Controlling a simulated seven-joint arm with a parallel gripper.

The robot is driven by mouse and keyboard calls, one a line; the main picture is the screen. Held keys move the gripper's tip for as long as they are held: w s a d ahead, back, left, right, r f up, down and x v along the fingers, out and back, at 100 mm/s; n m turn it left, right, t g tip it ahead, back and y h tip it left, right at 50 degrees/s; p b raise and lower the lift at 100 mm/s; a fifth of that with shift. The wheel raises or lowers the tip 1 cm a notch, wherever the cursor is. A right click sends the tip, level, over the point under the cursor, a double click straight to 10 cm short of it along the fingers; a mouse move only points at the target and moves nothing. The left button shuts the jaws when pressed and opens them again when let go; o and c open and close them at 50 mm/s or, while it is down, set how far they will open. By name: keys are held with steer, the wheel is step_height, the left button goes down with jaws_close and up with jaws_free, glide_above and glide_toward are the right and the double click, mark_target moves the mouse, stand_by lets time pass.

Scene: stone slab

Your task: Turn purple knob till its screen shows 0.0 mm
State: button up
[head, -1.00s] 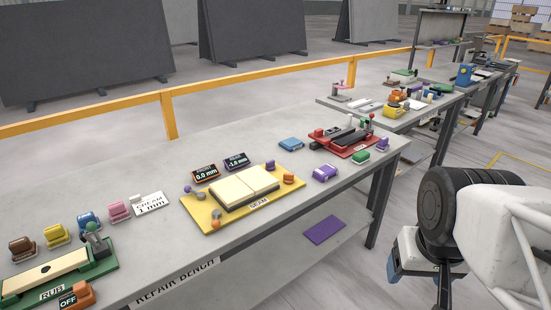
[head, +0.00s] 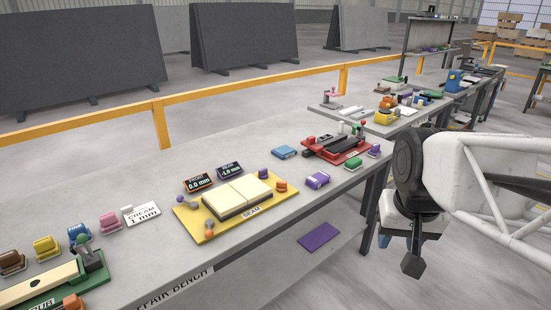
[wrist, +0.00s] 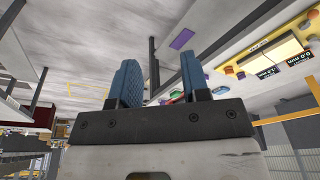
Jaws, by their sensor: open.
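The purple knob (head: 263,174) stands at the back right corner of the yellow seam board (head: 190,222). The purple-framed rear screen (head: 230,169) behind the board appears to read -1.0 mm. The orange-framed front screen (head: 199,183) reads 0.0 mm, and an orange knob (head: 281,186) stands at the board's right edge. My gripper (head: 412,264) is at the right, off the bench's front edge and well apart from the knob. In the wrist view my gripper (wrist: 160,82) is open and empty, with the purple knob (wrist: 241,75) beyond it to the right.
Two cream slabs (head: 238,197) lie on the board. A purple block (head: 317,180), blue block (head: 284,152) and red fixture (head: 338,151) stand to its right.

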steer(key=w+a+r+m, duration=0.1)
steer(key=w+a+r, duration=0.15)
steer(key=w, duration=0.65)
steer(key=w+a+r+m, duration=0.1)
steer(key=w+a, duration=0.2)
steer(key=w, duration=0.7)
steer(key=m+g, duration=0.2)
steer(key=m, duration=0.4)
glide_above(263, 169)
steer(key=f, duration=2.1)
steer(key=shift+s+d+f, duration=0.15)
steer(key=shift+s+f, duration=0.05)
steer(key=shift+f, duration=0.2)
steer(key=shift+w+f, duration=0.1)
steer(key=shift+f, duration=0.2)
steer(key=shift+f, duration=3.7)
